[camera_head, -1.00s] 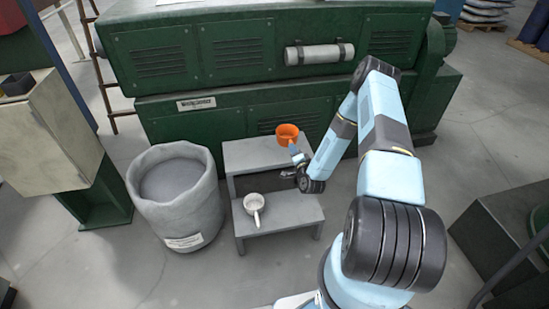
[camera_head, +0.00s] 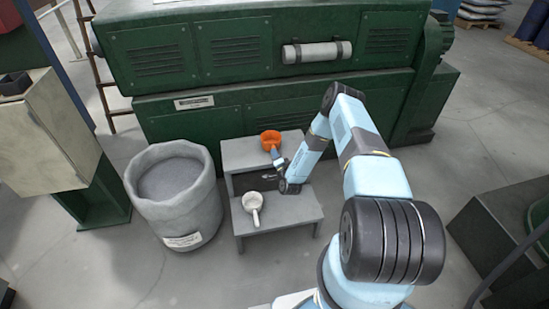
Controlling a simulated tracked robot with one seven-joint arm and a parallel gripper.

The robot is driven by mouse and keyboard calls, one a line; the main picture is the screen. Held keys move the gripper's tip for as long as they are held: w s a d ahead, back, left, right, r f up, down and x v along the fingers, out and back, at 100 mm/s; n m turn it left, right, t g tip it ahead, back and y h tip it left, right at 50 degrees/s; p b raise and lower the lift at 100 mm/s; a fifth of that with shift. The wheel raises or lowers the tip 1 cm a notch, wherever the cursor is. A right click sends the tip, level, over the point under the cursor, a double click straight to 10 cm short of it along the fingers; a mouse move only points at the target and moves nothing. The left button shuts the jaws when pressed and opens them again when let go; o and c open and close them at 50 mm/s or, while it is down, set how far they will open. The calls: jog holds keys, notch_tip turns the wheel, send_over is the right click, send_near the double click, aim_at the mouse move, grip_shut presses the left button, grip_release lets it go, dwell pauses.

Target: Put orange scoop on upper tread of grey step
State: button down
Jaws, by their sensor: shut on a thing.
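The orange scoop (camera_head: 270,138) is at my gripper (camera_head: 277,158), over the upper tread of the grey step (camera_head: 240,153). My gripper is shut on the scoop, at its handle side. The scoop's bowl faces up and looks about level. I cannot tell whether the scoop touches the tread or hangs just above it. The handle is mostly hidden by the gripper. A white scoop (camera_head: 252,201) lies on the lower tread (camera_head: 290,212), its handle toward the front.
A grey bin (camera_head: 180,206) stands close to the left of the step. A green machine (camera_head: 200,120) rises right behind it. Bare floor lies in front of the step. The upper tread is clear left of the orange scoop, and a dark box (camera_head: 500,220) stands at the far right.

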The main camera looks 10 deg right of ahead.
jog(key=shift+f, duration=0.55)
jog(key=c, duration=1)
grip_release()
jog(key=shift+s, duration=0.1)
